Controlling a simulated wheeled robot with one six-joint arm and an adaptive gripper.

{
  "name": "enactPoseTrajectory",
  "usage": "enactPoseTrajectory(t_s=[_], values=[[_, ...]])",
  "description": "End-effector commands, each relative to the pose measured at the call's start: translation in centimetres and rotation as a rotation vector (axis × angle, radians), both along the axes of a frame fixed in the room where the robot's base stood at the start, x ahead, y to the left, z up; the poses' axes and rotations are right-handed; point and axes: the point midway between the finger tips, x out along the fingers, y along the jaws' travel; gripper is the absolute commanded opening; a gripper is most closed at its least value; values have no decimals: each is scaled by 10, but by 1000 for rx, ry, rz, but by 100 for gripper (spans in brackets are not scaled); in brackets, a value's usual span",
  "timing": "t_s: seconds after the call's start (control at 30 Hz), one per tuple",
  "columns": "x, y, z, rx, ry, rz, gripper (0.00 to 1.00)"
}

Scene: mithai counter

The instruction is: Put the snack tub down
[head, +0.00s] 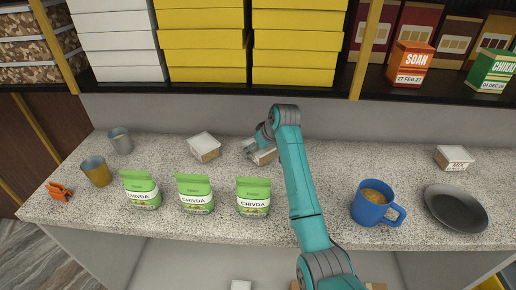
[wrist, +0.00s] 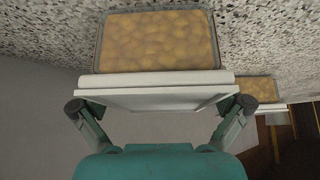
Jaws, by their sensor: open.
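The snack tub (head: 264,157) is a small box with a white lid and a clear body. It appears to rest on the speckled counter, towards the back and behind the right-hand chivda pouch. In the wrist view the tub (wrist: 158,42) shows yellowish snack pieces inside, with its white lid nearest me. My gripper (head: 260,142) is at the tub. In the wrist view my gripper (wrist: 160,104) is open, with one fingertip at each side of the lid. I cannot tell whether the fingertips touch it. My arm partly hides the tub in the head view.
A similar tub (head: 204,146) stands to the left, another (head: 454,158) far right. Green chivda pouches (head: 195,193) line the front. A blue mug (head: 372,203) and dark plate (head: 456,208) stand right; metal cups (head: 97,171) and an orange clip (head: 59,191) left. Shelves overhang behind.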

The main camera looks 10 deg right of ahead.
Motion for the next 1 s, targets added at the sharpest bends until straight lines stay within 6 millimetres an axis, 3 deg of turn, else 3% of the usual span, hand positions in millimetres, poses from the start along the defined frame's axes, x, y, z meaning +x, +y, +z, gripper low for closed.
enactPoseTrajectory(t_s=[0.27,0.47,0.5,1.0], values=[[-4,-2,11,0,-3,-1,100],[-22,-10,41,0,-6,-2,100],[-27,-12,48,-1,-4,0,100],[-117,-50,43,0,0,-1,100]])
